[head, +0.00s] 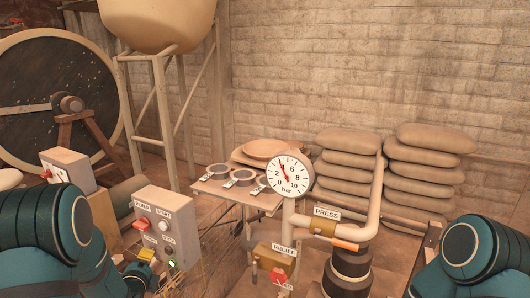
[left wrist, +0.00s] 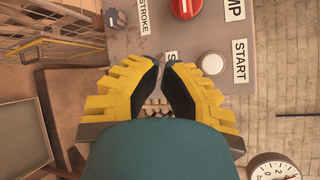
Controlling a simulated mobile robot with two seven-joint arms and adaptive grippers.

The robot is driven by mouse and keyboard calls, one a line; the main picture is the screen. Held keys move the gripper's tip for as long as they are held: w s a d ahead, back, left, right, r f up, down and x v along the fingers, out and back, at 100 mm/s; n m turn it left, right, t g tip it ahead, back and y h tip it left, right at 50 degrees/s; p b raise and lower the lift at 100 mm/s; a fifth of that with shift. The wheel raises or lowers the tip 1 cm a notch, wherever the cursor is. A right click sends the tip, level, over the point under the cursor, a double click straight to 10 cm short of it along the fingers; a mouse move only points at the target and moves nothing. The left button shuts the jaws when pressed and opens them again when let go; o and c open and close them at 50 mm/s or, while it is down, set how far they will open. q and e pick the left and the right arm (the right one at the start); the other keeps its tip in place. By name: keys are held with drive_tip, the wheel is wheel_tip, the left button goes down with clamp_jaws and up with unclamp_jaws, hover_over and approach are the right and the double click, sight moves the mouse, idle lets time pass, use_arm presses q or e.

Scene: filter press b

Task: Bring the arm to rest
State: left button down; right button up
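My left gripper (head: 147,256) is low in the head view, in front of the control box (head: 165,222). In the left wrist view its yellow fingers (left wrist: 162,68) come together at the tips with nothing seen between them. The box face shows there sideways, with the red PUMP knob (left wrist: 185,8) and the white START button (left wrist: 212,64) beyond the tips. A label behind the fingers is partly hidden. I cannot tell whether the fingertips touch the box. My right arm (head: 478,250) shows at the lower right of the head view; its gripper is out of view.
A pressure gauge (head: 290,174) stands on pipework with a PRESS valve (head: 322,228) and an orange handle. A RELIEF box (head: 274,256) is below. A shelf (head: 228,194) with several rings is behind. Stacked sacks (head: 345,175) line the wall.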

use_arm(q)
drive_tip(key=s+d+f+n+g+h, duration=0.2)
drive_tip(key=s+d+f+n+g, duration=0.25)
drive_tip(key=d+f+n, duration=0.5)
drive_tip(key=s+d+f+n+g+h, duration=0.2)
drive_tip(key=s+d+f+n+g, duration=0.2)
drive_tip(key=s+d, duration=0.5)
drive_tip(key=s+d+f+n+g+h, duration=0.3)
drive_tip(key=s+d+f+n+g, duration=0.2)
drive_tip(key=s, duration=0.5)
drive_tip(key=d+f+n, duration=0.2)
drive_tip(key=d+n, duration=0.1)
drive_tip(key=shift+s+d, duration=0.25)
drive_tip(key=shift+d, duration=0.1)
drive_tip(key=shift+n, duration=0.25)
